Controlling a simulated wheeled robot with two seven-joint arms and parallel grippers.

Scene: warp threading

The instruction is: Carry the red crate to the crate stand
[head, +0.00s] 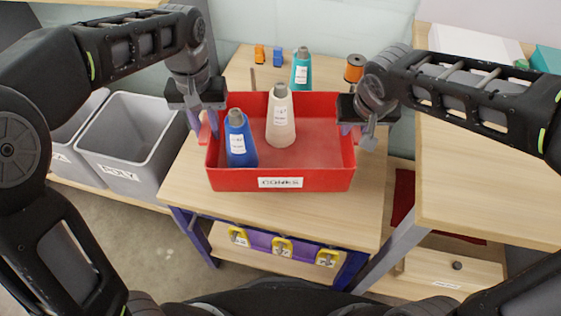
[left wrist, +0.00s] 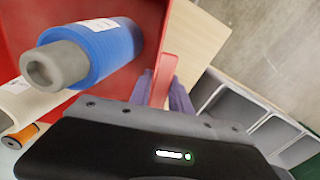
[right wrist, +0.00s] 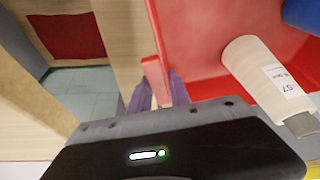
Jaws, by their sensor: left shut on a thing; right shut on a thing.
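The red crate (head: 280,181) is in the middle of the head view, over a wooden table, with a white label on its front. A blue cone (head: 240,140) and a cream cone (head: 280,118) stand inside it. My left gripper (head: 204,122) is shut on the crate's left handle, which shows in the left wrist view (left wrist: 163,80). My right gripper (head: 357,128) is shut on its right handle, which shows in the right wrist view (right wrist: 155,80). I cannot tell whether the crate touches the table. I cannot identify the crate stand for certain.
A teal cone (head: 301,68), an orange spool (head: 354,68) and small orange and blue pieces (head: 278,56) stand behind the crate. Grey bins (head: 128,150) are at the left. Another wooden table (head: 490,190) is at the right. Yellow-tagged items (head: 282,247) hang below the front edge.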

